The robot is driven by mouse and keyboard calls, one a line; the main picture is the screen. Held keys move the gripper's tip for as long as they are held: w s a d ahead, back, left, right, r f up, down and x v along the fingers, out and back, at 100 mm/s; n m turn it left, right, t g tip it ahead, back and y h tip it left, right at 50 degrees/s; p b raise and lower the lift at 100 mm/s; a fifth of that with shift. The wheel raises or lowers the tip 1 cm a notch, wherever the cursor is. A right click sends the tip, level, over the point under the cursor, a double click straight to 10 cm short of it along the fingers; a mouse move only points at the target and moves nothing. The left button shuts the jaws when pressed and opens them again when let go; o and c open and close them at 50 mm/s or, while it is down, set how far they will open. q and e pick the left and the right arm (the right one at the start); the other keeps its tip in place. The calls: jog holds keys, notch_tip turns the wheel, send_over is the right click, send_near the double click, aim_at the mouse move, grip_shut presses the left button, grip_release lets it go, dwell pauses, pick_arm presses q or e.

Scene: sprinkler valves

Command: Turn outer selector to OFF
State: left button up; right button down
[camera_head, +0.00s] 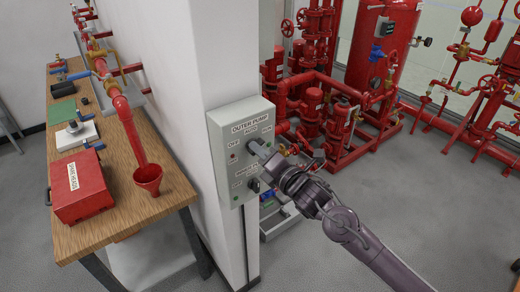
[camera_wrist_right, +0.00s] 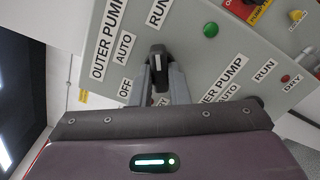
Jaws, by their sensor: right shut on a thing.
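The grey control panel (camera_head: 226,165) hangs on the white pillar, with an OUTER PUMP label at its top and OFF, AUTO and RUN marks below. The outer selector (camera_wrist_right: 157,52) is a black knob with a white line. My right gripper (camera_head: 260,152) is at the upper part of the panel. In the right wrist view its fingers (camera_wrist_right: 159,85) are shut on the outer selector, one on each side. The white line runs nearly upright in that view; I cannot tell which mark it points to. My left gripper is not in view.
A second black selector (camera_head: 254,186) sits lower on the panel, close under my right gripper. A green lamp (camera_wrist_right: 210,30) is beside the outer selector. A wooden bench (camera_head: 85,215) with a red box (camera_head: 80,187) stands left. Red pipework (camera_head: 345,130) stands behind my right arm.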

jog(key=shift+n+b, duration=1.35)
jog(key=shift+n, duration=0.25)
jog(key=shift+f, duration=0.1)
jog(key=shift+n+b, duration=1.8)
jog(key=shift+b, duration=0.05)
